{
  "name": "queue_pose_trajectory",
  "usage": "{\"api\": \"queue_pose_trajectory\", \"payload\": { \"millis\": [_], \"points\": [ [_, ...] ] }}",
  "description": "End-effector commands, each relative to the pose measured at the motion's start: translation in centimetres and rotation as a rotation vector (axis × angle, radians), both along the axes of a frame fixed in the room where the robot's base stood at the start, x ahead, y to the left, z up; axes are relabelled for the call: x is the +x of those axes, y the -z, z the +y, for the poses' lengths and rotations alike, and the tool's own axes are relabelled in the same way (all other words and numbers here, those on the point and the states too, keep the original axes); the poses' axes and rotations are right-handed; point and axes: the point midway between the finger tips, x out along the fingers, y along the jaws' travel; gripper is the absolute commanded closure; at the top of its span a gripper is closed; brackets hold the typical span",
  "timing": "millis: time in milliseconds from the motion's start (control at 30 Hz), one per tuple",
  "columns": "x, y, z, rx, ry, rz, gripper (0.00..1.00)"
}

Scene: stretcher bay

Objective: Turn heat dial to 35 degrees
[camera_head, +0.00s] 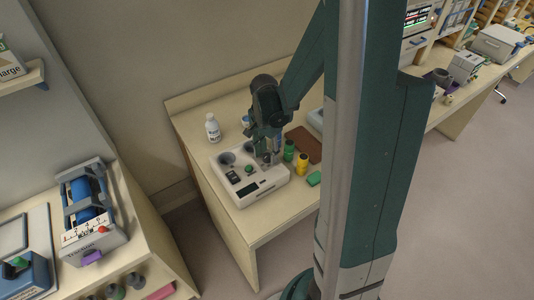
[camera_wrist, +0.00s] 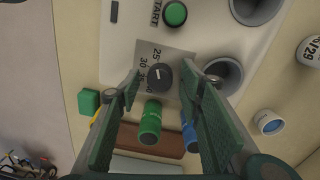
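The heat dial (camera_wrist: 159,76) is a round dark knob with a short white pointer line, on a grey scale plate (camera_wrist: 178,60) marked 25, 30, 35 and a further partly hidden number. The plate is on a white device (camera_head: 264,187) on the table in the head view. My gripper (camera_wrist: 161,84) is open, its green-padded fingers on either side of the dial in the wrist view. I cannot tell whether either finger touches it. Exactly which mark the pointer faces is unclear. In the head view my gripper (camera_head: 267,157) is over the device and hides the dial.
A green START button (camera_wrist: 176,13) and round wells (camera_wrist: 222,72) are near the dial. A green bottle (camera_wrist: 150,125), blue bottle (camera_wrist: 190,136) and green block (camera_wrist: 88,101) stand close by. In the head view a yellow bottle (camera_head: 302,163) and white bottle (camera_head: 213,128) flank the device.

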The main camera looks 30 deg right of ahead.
Motion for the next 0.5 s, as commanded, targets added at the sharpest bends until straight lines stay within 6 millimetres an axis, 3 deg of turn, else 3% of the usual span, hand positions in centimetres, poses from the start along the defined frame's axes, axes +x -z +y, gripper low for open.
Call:
{"api": "queue_pose_trajectory", "payload": {
  "millis": [233, 433, 500],
  "points": [
    [0.0, 0.01, 0.0, 0.0, 0.0, 0.0, 0.63],
    [0.0, 0.0, 0.0, 0.0, 0.0, 0.0, 0.88],
    [0.0, 0.0, 0.0, 0.0, 0.0, 0.0, 0.9]
  ]
}}
